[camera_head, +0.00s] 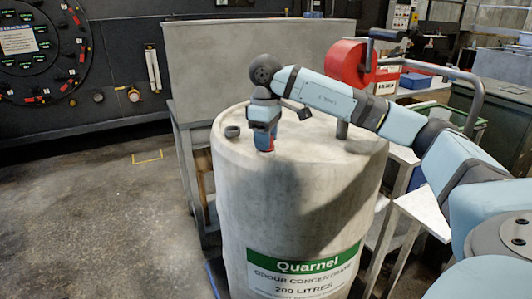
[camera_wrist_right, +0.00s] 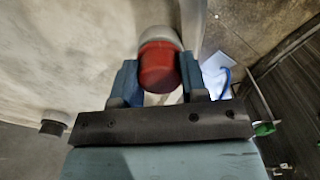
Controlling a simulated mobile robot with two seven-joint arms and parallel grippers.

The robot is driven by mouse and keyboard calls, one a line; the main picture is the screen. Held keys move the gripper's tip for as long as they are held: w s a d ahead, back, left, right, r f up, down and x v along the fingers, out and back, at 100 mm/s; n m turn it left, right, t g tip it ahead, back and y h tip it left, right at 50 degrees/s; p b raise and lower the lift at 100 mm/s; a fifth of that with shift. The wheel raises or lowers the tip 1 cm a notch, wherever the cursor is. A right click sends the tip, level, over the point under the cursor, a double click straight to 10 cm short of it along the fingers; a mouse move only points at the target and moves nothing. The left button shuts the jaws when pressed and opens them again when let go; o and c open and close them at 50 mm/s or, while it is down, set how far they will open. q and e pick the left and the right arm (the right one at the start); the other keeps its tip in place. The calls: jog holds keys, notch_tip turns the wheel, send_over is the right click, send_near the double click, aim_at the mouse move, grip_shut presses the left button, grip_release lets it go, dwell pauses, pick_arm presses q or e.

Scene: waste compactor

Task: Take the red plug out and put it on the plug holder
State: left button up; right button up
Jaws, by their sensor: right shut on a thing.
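The red plug (camera_wrist_right: 158,68) sits between the two fingers of my right gripper (camera_wrist_right: 160,82), at the top of the wrist view. A pale grey rounded part shows just beyond the plug; I cannot tell whether the plug is still seated in it. In the head view my right gripper (camera_head: 265,139) points down at the top of the big off-white drum (camera_head: 300,215), near its front left, with a little red showing at the fingertips. I cannot make out a plug holder for certain. My left gripper is not in view.
A dark grey cap (camera_head: 232,131) stands on the drum's left rim. A large red part (camera_head: 348,62) is behind. Open floor (camera_head: 100,215) lies left.

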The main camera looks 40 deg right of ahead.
dwell(0.3)
jog(key=o, duration=1.1)
jog(key=shift+c, duration=0.4)
